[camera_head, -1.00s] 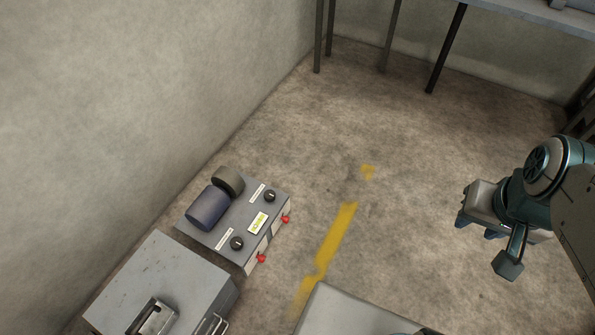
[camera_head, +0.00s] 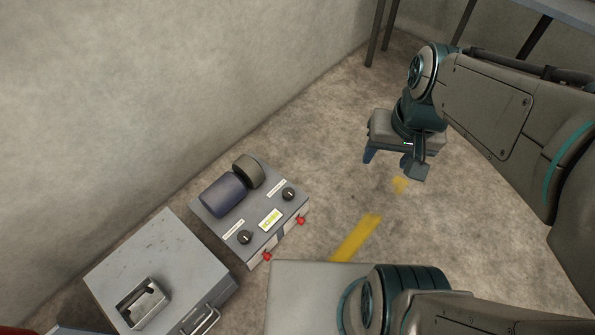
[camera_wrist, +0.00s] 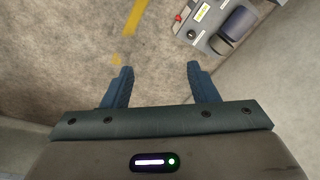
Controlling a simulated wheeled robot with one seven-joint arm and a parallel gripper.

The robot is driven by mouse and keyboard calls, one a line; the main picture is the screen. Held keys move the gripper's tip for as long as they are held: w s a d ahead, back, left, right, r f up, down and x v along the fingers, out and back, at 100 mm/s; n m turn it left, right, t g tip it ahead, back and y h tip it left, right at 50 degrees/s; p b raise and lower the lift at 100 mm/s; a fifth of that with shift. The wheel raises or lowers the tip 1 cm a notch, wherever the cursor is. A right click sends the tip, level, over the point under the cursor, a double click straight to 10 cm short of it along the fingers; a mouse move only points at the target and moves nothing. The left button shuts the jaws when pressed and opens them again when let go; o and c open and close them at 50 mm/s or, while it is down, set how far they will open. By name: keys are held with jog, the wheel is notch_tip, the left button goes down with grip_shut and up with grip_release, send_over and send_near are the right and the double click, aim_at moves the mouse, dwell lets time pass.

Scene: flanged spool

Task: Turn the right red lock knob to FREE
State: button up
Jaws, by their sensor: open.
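The grey spool unit (camera_head: 259,231) sits on the floor near the wall in the head view. Two red lock knobs stick out from its front side: the right one (camera_head: 300,221) and the left one (camera_head: 266,257). Their pointer settings are too small to read. In the wrist view, one red knob (camera_wrist: 178,18) shows at the top, near the dark roller, so it looks like the right one. My gripper (camera_head: 388,161) is open and empty, pointing down, up and to the right of the unit. Its two blue fingers (camera_wrist: 160,68) are apart with only floor between them.
The unit carries a blue cylinder (camera_head: 223,195), a dark roller (camera_head: 249,171), black dials (camera_head: 244,237) and a yellow label (camera_head: 270,219). A grey metal case (camera_head: 187,262) stands at lower left. Bare floor with a yellow stripe (camera_head: 357,238) lies between unit and gripper.

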aim_at(303, 223)
jog(key=w+a+f+m+g+y+b, duration=0.1)
jog(key=w+a+f+m+y+b, duration=0.4)
jog(key=f, duration=1.1)
jog(key=w+d+f+m+g+y+b, duration=0.15)
jog(key=w+f+y+b, duration=0.35)
jog(key=f+b, duration=0.75)
jog(key=w+a+f+m+g+y+b, duration=0.1)
jog(key=w+a+f+m+y+b, duration=0.35)
jog(key=f, duration=1.35)
jog(key=w+d+f+m+t+h+b, duration=0.15)
jog(key=f+m+t+b, duration=0.55)
jog(key=f, duration=1.4)
jog(key=d+f+m+t+b, duration=0.2)
jog(key=f+m+t+b, duration=0.5)
jog(key=f, duration=1.4)
jog(key=w+a+b, duration=0.1)
jog(key=w+a, duration=0.1)
jog(key=a, duration=0.1)
jog(key=w+a+n+g+b, duration=0.1)
jog(key=w+a+b, duration=0.1)
jog(key=a, duration=0.1)
jog(key=w+a+n+b, duration=0.1)
jog(key=w+a+b, duration=0.1)
jog(key=w+a, duration=0.1)
jog(key=shift+w+a+f, duration=0.1)
jog(key=shift+a+f, duration=0.1)
jog(key=shift+w+a+r, duration=0.15)
jog(key=shift+w+a, duration=0.3)
jog(key=shift+a, duration=0.1)
jog(key=c, duration=1)
